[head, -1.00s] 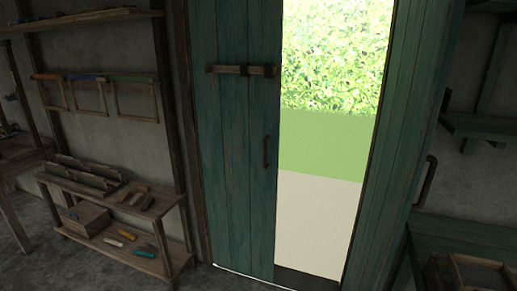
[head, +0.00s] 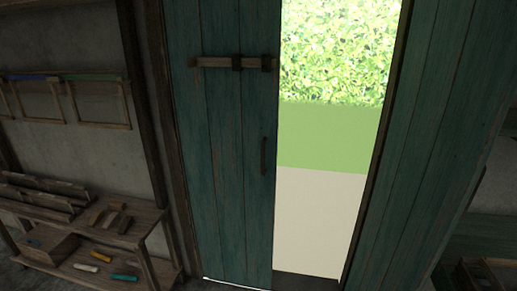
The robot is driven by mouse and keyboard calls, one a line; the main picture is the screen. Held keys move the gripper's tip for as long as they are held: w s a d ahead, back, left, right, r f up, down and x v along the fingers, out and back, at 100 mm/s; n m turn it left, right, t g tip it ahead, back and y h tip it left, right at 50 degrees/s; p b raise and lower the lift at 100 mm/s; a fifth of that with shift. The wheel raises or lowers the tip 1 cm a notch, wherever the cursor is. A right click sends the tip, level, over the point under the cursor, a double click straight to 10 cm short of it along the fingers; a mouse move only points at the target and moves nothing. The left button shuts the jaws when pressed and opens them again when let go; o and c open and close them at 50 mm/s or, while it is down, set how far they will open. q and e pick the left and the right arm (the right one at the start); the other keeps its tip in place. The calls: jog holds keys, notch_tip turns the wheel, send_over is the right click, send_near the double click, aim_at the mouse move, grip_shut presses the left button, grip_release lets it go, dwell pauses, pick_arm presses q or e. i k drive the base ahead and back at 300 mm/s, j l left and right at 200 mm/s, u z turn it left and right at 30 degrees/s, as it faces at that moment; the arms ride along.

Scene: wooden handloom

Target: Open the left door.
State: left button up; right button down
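The left door (head: 225,180) is a tall teal plank door and stands across the left part of the doorway. A dark vertical handle (head: 263,156) is near its right edge. A wooden bar latch (head: 222,63) lies level across its upper part, in dark brackets, and its right end is at the door's right edge. The right door (head: 425,130), also teal, stands swung open on the right. Neither of my grippers is in the head view.
The open gap (head: 322,220) between the doors shows a pale floor, a green strip and leafy foliage (head: 335,50). A wooden shelf unit (head: 150,215) with shuttles and a box stands left of the doorway. A tray (head: 490,275) sits low at the right.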

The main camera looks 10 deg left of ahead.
aim_at(228, 117)
jog(key=i+j+z, duration=0.1)
jog(key=i+j, duration=0.6)
jog(key=i, duration=0.25)
jog(key=l+z, duration=0.05)
